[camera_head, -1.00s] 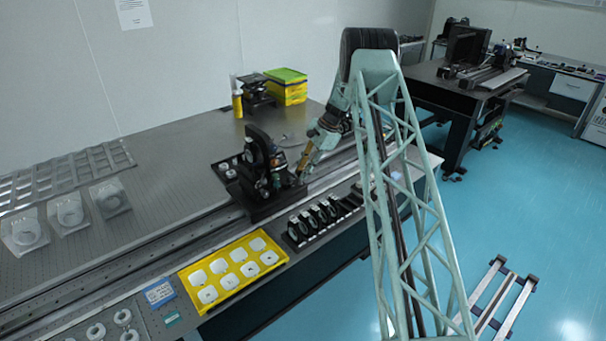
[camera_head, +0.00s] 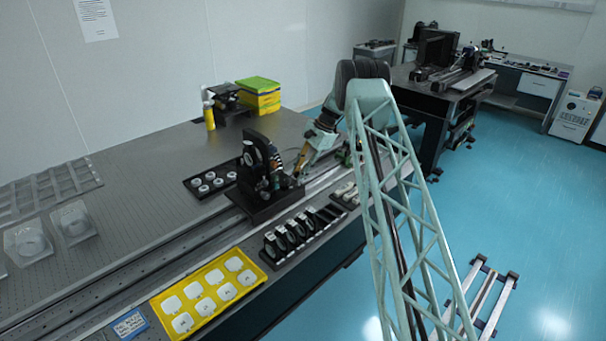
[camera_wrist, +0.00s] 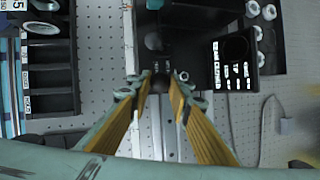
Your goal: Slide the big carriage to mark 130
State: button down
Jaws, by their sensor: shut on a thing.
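The big carriage (camera_head: 262,205) is a black base on the long rail (camera_head: 190,245), carrying an upright black optical mount (camera_head: 258,155). My gripper (camera_head: 299,172) reaches down to the carriage's right end. In the wrist view, my gripper (camera_wrist: 160,88) has its two yellow fingers closed around a small dark round knob (camera_wrist: 160,82) at the carriage's edge. The carriage's black body (camera_wrist: 185,20) fills the upper middle there. No mark numbers on the rail are readable, so the carriage's reading cannot be told.
A dark tray of white rings (camera_head: 208,182) lies behind the carriage. Black holders (camera_head: 290,238) and a yellow tray (camera_head: 212,290) line the front edge. A green-black device (camera_head: 346,155) stands near the rail to the right of my gripper. The rail is bare left of the carriage.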

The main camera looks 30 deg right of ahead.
jog(key=c, duration=2.4)
grip_release()
jog(key=shift+r, duration=0.1)
jog(key=v, duration=1.1)
jog(key=shift+d+r, duration=0.15)
jog(key=shift+r, duration=0.2)
jog(key=shift+s, duration=0.1)
jog(key=shift+r, duration=0.1)
